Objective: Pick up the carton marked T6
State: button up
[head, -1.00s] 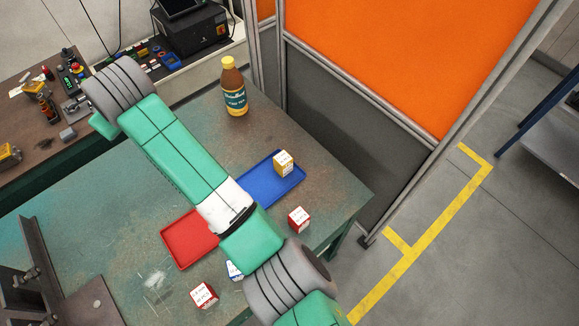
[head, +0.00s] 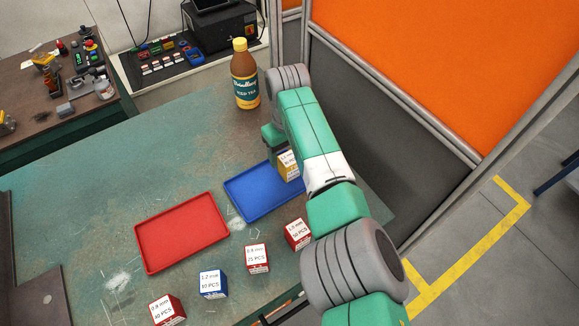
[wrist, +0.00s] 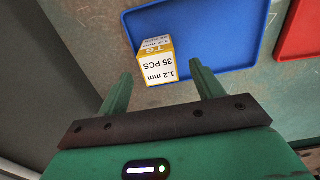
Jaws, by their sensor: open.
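A yellow and white carton (head: 288,166) stands at the right end of the blue tray (head: 245,203). In the wrist view the carton (wrist: 157,62) shows upside-down print, "1.2 mm 35 PCS", and a mark on its yellow side that looks like T6. My gripper (wrist: 160,78) is open and empty. In the wrist view its two fingers point toward the carton, one at each side of its near end. In the head view my arm partly covers the carton, and the fingers are hidden.
An empty red tray (head: 182,232) lies left of the blue one. Red cartons (head: 297,233), (head: 257,258), (head: 167,309) and a blue carton (head: 213,284) line the bench front. An iced tea bottle (head: 245,75) stands behind the blue tray. A partition (head: 385,125) borders the bench's right.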

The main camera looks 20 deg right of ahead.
aim_at(289, 158)
jog(key=f+b, duration=0.2)
jog(key=f, duration=0.3)
jog(key=shift+s, duration=0.2)
jog(key=shift+r, duration=0.1)
jog(key=shift+c, duration=0.5)
jog(key=c, duration=1)
